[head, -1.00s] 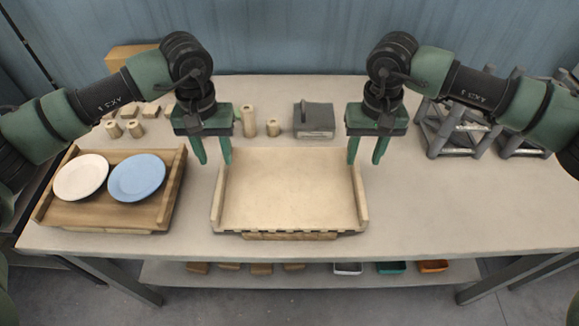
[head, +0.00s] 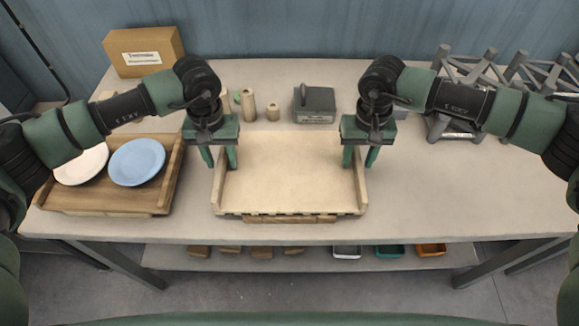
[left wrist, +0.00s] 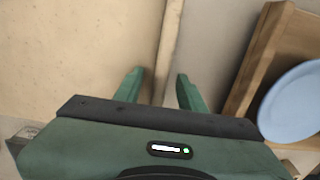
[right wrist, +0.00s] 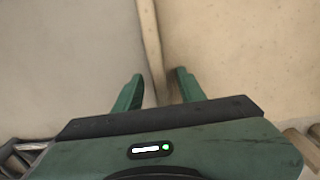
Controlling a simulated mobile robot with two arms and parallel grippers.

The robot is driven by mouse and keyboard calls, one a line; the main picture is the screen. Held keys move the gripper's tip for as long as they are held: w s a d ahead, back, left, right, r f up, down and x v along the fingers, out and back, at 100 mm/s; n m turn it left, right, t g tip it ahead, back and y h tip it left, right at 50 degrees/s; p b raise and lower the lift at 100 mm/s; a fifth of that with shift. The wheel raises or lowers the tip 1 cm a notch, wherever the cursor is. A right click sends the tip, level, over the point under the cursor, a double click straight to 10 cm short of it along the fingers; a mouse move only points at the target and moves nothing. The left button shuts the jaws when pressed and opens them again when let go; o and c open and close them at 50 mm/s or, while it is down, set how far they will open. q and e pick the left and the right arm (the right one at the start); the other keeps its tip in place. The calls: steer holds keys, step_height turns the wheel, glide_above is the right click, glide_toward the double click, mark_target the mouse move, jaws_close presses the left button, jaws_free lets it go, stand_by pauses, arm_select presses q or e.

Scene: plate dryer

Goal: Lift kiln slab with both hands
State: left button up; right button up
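The kiln slab (head: 290,175) is a pale cream board with raised side rims, lying flat in the middle of the table. My left gripper (head: 219,164) is open at its left rim, with its fingers on either side of the rim. The left wrist view shows the same rim (left wrist: 168,50) between the open fingers (left wrist: 155,88). My right gripper (head: 358,164) is open at the right rim. In the right wrist view the rim (right wrist: 150,40) runs between the open fingers (right wrist: 155,90). I cannot tell whether any finger touches the slab.
A wooden tray (head: 165,195) with a white plate (head: 82,166) and a blue plate (head: 137,162) lies to the left. A grey block (head: 315,105) and wooden cylinders (head: 248,105) stand behind. Grey racks (head: 460,125) are back right; a cardboard box (head: 145,50) is back left. The right front table is clear.

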arm_select(q)
steer(key=shift+f, duration=0.1)
arm_select(e)
steer(key=shift+f, duration=0.1)
arm_select(q)
jaws_close()
arm_select(e)
jaws_close()
arm_select(q)
steer(key=shift+w, duration=0.1)
stand_by(1.0)
